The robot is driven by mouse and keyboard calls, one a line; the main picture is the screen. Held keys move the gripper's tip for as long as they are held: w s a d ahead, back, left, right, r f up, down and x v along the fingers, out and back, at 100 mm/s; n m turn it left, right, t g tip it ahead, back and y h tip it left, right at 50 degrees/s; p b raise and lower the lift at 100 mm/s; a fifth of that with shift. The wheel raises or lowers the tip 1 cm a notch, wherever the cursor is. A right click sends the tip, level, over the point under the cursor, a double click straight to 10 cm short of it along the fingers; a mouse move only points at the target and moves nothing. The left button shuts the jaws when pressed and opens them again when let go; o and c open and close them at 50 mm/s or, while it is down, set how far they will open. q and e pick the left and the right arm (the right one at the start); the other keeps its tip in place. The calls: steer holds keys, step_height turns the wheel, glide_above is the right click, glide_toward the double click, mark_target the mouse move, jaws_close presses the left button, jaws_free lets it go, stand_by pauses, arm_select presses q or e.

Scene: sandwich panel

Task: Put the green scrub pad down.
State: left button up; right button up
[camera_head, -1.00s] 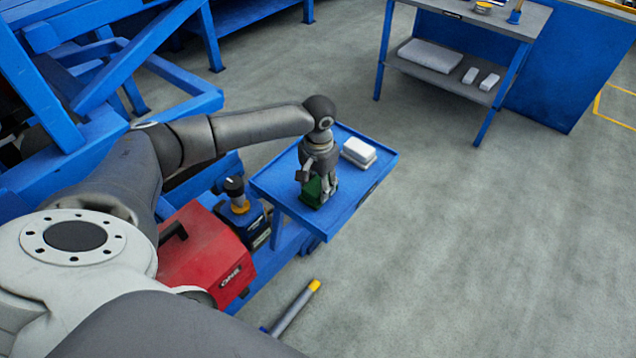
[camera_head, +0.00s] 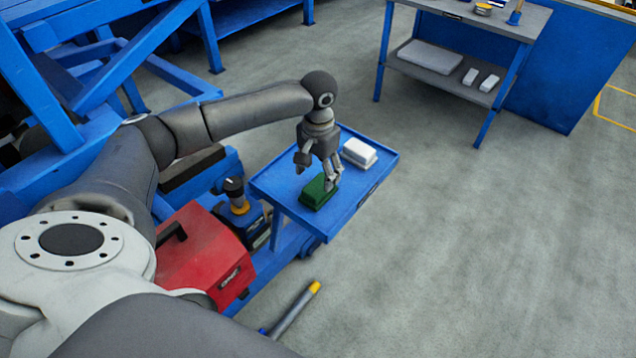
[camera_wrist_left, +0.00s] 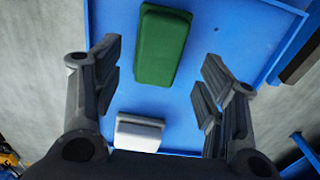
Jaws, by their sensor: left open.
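The green scrub pad (camera_head: 317,193) lies flat on the blue tray-like top (camera_head: 274,184) of a small stand, near its front. My left gripper (camera_head: 318,175) is above the pad with its fingers spread, holding nothing. In the left wrist view the green pad (camera_wrist_left: 163,45) lies on the blue surface (camera_wrist_left: 212,37) beyond the open fingers (camera_wrist_left: 165,85), apart from them. A white block-shaped pad (camera_head: 359,152) lies on the same top behind the green one. It also shows in the left wrist view (camera_wrist_left: 139,133). My right gripper is not in view.
A red case (camera_head: 205,258) and a blue device with a dark knob (camera_head: 245,212) stand left of the blue top. A yellow-tipped grey cylinder (camera_head: 293,310) lies on the floor. A workbench (camera_head: 470,28) stands at the back right. The floor to the right is clear.

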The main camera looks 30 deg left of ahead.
mark_target(318, 185)
arm_select(q)
step_height(318, 185, up, 7)
stand_by(0.3)
steer(key=shift+f, duration=0.1)
stand_by(0.4)
